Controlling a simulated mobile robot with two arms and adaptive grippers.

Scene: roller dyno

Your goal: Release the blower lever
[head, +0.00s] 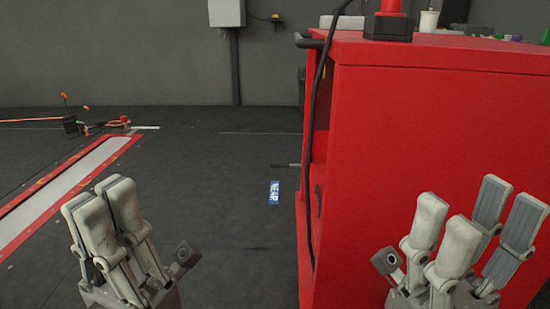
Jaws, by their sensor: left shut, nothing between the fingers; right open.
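No blower lever can be made out for certain in the head view. A dark bar (286,165) sticks out to the left from the red cabinet (430,150), low at its left side; I cannot tell what it is. My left gripper (112,195) is shut and empty at the lower left, over the dark floor and apart from the cabinet. My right gripper (475,220) is open and empty at the lower right, in front of the cabinet's red side panel. It touches nothing that I can see.
A red-framed floor strip (70,185) lies at the left. A black cable (312,150) hangs down the cabinet's left edge. A cup (428,20) and a red-and-black device (388,25) stand on top.

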